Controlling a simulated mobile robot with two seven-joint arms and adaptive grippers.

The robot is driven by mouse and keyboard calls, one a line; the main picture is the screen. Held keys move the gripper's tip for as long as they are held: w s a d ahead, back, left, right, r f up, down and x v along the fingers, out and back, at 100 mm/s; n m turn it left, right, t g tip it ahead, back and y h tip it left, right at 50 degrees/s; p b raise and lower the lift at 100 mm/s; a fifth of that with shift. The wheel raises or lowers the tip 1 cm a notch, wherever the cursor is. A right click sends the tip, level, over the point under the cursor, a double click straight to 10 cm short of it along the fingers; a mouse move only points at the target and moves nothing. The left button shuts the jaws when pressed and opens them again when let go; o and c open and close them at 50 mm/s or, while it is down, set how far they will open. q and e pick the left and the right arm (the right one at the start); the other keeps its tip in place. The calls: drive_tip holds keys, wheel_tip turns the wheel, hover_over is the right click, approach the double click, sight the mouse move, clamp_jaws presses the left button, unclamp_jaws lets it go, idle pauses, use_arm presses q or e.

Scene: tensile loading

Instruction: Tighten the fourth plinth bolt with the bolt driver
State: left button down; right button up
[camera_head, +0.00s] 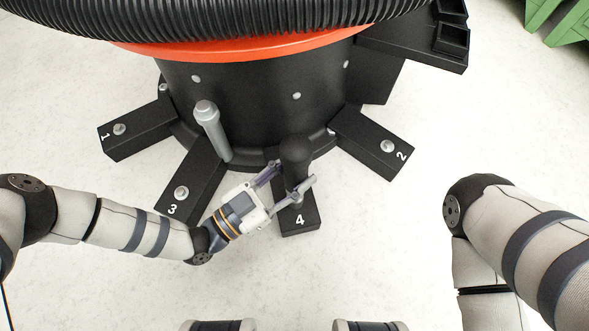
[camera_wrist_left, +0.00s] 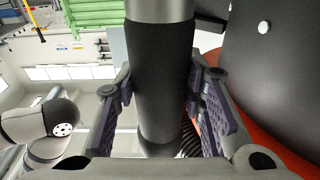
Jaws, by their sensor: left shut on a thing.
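The bolt driver (camera_head: 296,153) has a thick black handle with a rounded top and stands roughly upright over the plinth foot marked 4 (camera_head: 299,222). My left gripper (camera_head: 294,184) is shut on the driver, one finger on each side. In the left wrist view, the driver's black grip (camera_wrist_left: 162,80) runs between the two ridged finger pads, with a grey metal section at the top edge. The fourth bolt is hidden beneath the driver and fingers, so I cannot tell how the tip meets it. My right gripper is outside the view.
Feet 1 (camera_head: 137,129), 2 (camera_head: 373,142) and 3 (camera_head: 192,180) each show a bolt head. A grey rod (camera_head: 211,130) stands between foot 3 and the black plinth (camera_head: 240,105). The pale floor in front is clear.

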use_arm(q)
drive_tip(key=shift+f, duration=0.15)
idle(0.4)
drive_tip(key=shift+a+f, duration=0.1)
drive_tip(key=shift+f, duration=0.15)
idle(0.9)
drive_tip(key=shift+r+p, duration=0.7)
drive_tip(key=shift+r, duration=0.05)
drive_tip(key=shift+r+p, duration=2)
drive_tip(key=shift+r, duration=0.55)
